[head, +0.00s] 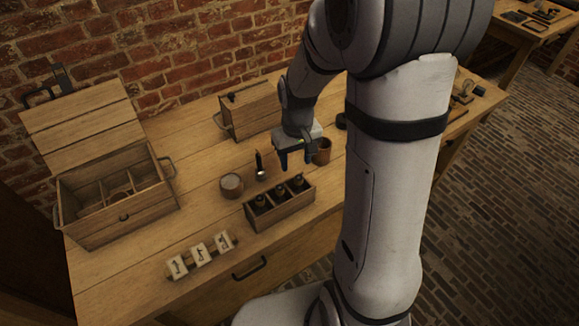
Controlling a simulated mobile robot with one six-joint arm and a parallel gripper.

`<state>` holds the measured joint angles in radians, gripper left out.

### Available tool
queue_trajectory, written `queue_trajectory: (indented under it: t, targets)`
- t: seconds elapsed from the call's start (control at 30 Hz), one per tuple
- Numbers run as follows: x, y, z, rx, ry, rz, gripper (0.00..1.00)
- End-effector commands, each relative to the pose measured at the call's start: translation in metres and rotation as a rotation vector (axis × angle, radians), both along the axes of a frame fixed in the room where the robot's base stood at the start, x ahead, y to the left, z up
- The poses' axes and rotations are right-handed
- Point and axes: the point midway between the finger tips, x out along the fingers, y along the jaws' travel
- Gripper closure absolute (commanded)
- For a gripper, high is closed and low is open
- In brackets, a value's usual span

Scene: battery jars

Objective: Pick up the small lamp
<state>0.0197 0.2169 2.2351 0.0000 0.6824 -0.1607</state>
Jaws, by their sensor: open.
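A small thing with a dark upright stem and a pale, shiny lower end (261,172) stands on the workbench (205,165). It may be the small lamp, but it is too small to be sure. My gripper (297,163) is open and points down, to the right of this thing and apart from it. It appears above the bench, behind the small wooden crate (268,222) that holds several dark jars. I see nothing between the fingers.
A round pot (231,186) stands left of the crate, and a brown cup (323,152) right of my gripper. A closed wooden box (250,110) is behind. An open chest (125,215) stands left. A rack of cards (201,255) lies in front.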

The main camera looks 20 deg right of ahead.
Motion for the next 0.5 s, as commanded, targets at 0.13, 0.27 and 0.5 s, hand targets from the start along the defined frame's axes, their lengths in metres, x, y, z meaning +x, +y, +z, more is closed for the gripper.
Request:
queue_trajectory:
  t: [0.13, 0.27, 0.5]
  targets:
    - [0.003, 0.0, -0.013, -0.001, 0.011, 0.004, 0.52]
    - [0.001, -0.001, -0.028, 0.0, 0.012, 0.003, 0.52]
    - [-0.007, -0.008, -0.057, 0.0, 0.014, 0.0, 0.52]
